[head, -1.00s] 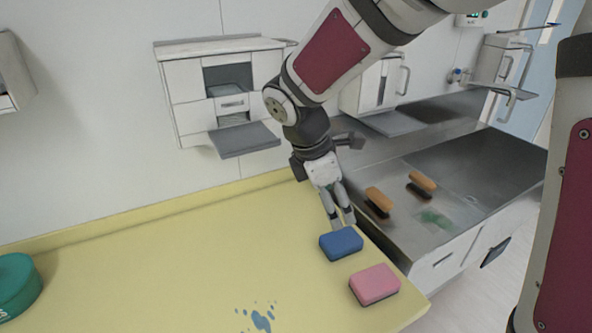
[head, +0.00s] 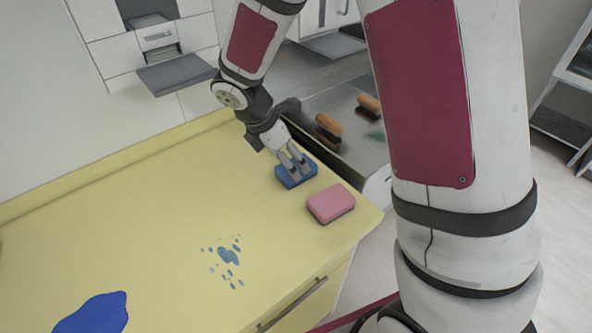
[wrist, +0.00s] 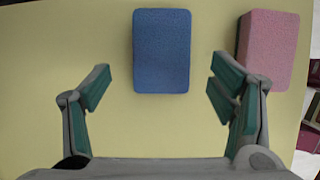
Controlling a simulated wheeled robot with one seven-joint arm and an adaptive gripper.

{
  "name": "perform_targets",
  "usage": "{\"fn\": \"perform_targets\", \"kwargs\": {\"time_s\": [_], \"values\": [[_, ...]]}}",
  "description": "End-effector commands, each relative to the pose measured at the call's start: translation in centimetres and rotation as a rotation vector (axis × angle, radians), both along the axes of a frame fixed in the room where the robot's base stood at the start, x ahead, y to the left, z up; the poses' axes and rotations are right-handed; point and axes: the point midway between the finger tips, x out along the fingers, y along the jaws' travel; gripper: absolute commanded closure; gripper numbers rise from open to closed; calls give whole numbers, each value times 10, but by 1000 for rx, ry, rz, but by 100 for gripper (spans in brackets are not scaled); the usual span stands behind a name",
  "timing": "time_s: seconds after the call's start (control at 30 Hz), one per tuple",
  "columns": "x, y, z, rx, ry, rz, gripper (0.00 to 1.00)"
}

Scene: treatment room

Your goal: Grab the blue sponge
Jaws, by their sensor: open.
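The blue sponge (head: 296,173) lies flat on the yellow counter (head: 150,200) near its right end. In the wrist view the blue sponge (wrist: 162,50) sits ahead of my gripper, about midway between the two fingers. My gripper (head: 297,168) is open and empty; in the head view its fingertips overlap the sponge. In the wrist view the open fingers of my gripper (wrist: 158,85) stand apart to the left and right of the sponge's line. I cannot tell the exact height of the fingertips above the counter.
A pink sponge (head: 331,203) lies close to the right of the blue one, near the counter's right edge. Brown brushes (head: 328,128) rest on the metal sink area (head: 345,100) behind. Blue splashes (head: 228,257) and a blue patch (head: 95,314) mark the counter's front, which is otherwise clear.

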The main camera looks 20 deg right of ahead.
Motion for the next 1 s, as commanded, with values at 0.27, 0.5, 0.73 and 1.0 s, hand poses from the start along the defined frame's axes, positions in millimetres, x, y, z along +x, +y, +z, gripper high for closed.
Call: {"fn": "perform_targets", "kwargs": {"time_s": [0.27,0.5,0.73,1.0], "values": [[1,-14,-37,-1,4,-2,22],[2,-16,-42,0,1,1,22],[2,-16,-42,0,1,0,48],[2,-16,-42,0,2,-1,56]]}}
